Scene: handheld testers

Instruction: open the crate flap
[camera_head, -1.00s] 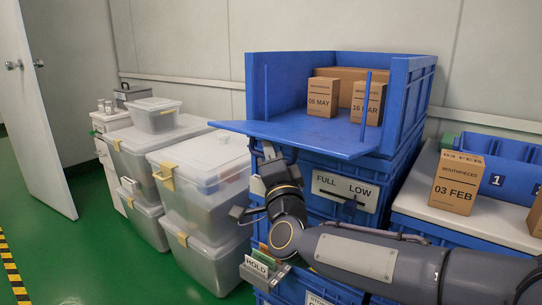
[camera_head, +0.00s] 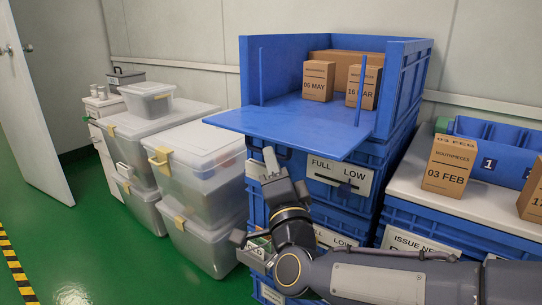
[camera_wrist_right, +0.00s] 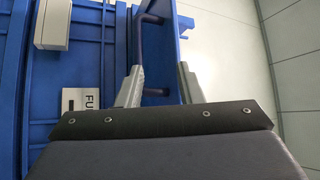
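The blue crate (camera_head: 405,85) stands on top of a stack, with its front side open. Its blue flap (camera_head: 290,128) is folded down and sticks out roughly level toward me. My right gripper (camera_head: 270,162) is under the flap's front edge, left of the FULL LOW label (camera_head: 340,176). In the right wrist view the gripper (camera_wrist_right: 160,84) has its fingers spread apart. A dark blue loop handle (camera_wrist_right: 142,40) on the flap (camera_wrist_right: 166,62) shows just beyond and between the fingers. I cannot tell whether a finger touches it. My left gripper is not in view.
Brown boxes, including 06 MAY (camera_head: 318,80) and 16 MAR (camera_head: 364,88), stand inside the crate. Clear lidded bins (camera_head: 205,185) stand at left. A bench (camera_head: 405,195) at right bears an 03 FEB box (camera_head: 450,165). Green floor (camera_head: 95,250) is free at left.

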